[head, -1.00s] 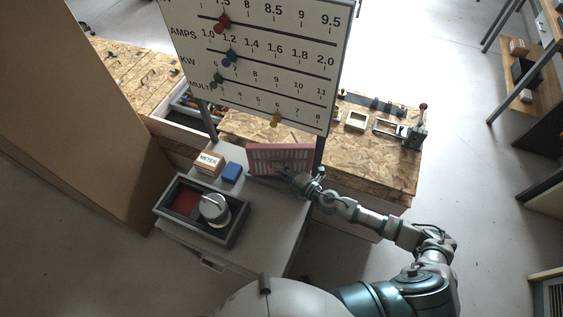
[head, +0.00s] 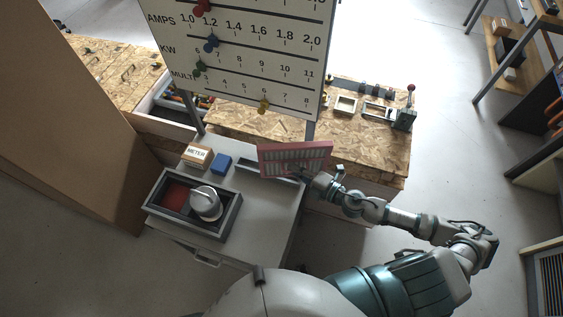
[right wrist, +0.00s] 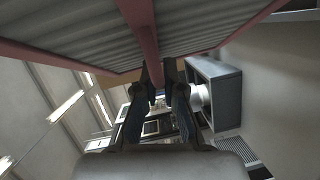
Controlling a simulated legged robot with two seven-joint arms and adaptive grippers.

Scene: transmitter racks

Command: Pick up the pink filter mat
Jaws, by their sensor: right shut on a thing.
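The pink filter mat (head: 294,158) is a flat panel with a pink frame and a pale slatted face. It is tilted above the right back part of the grey cabinet top. My right gripper (head: 306,178) is at its lower edge. In the right wrist view the mat (right wrist: 143,35) fills the top, and my right gripper (right wrist: 158,95) is shut on its pink middle bar. My left gripper is not in view.
On the grey cabinet top (head: 262,215) stand a box marked METER (head: 197,156), a blue block (head: 221,163) and a dark tray (head: 228,226) holding a white round part (head: 205,203). A large scale board (head: 240,50) rises behind. A wooden bench (head: 375,140) is beyond.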

